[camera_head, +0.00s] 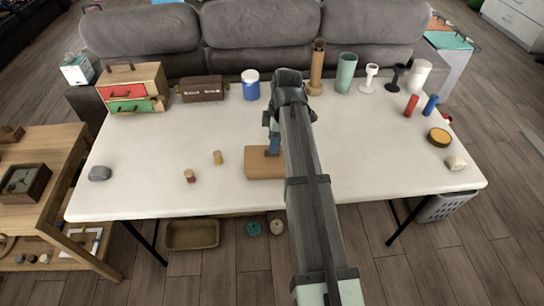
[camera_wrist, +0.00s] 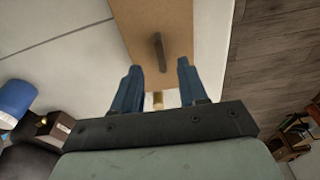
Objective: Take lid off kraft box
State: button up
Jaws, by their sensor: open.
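The tan kraft box (camera_head: 262,168) stands on the white table, left of my forearm and near the middle. Its flat top, the lid (camera_wrist: 137,22), fills the upper middle of the wrist view. A dark brown bar handle (camera_wrist: 159,48) stands out from the lid. My gripper (camera_wrist: 159,66) is open, with one blue finger on each side of the line of the handle. The fingertips are near the handle's lower end; whether they touch the lid is unclear. In the head view my gripper (camera_head: 273,146) is over the box, and my arm hides the box's right part.
Two small corks (camera_head: 218,158) stand left of the box, with a grey stone (camera_head: 100,173) farther left. A drawer chest (camera_head: 131,86), brown case (camera_head: 203,89), blue jar (camera_head: 250,84) and tall vases (camera_head: 346,73) line the back.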

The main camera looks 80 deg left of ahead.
aim_at(272, 156)
jog(key=shift+s+d+f, duration=0.1)
jog(key=shift+s+f, duration=0.1)
jog(key=shift+f, duration=1.75)
jog(key=shift+c, duration=0.3)
grip_shut()
